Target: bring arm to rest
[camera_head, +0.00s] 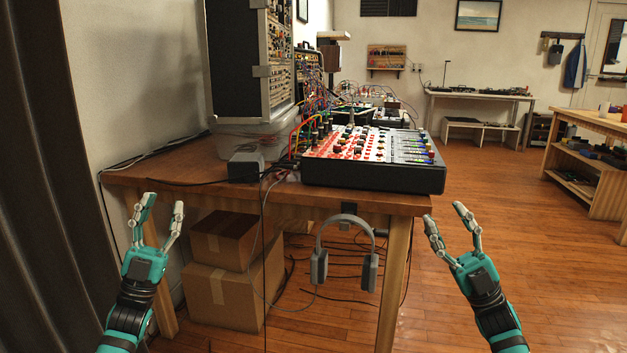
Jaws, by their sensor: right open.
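My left gripper (157,222) points up in front of the left end of the wooden table, its fingers spread apart with nothing between them. My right gripper (450,228) is raised just right of the table's right front corner, over the floor in the picture. Its fingers are spread and empty. Both forearms come in from the bottom edge, one on each side of the picture.
The wooden table (180,172) holds a mixer (375,178), a grey box (246,166) and a tall synth case (238,70) with many cables. Headphones (320,268) hang from its front edge. Cardboard boxes (222,295) stand underneath. Open floor (565,280) lies to the right.

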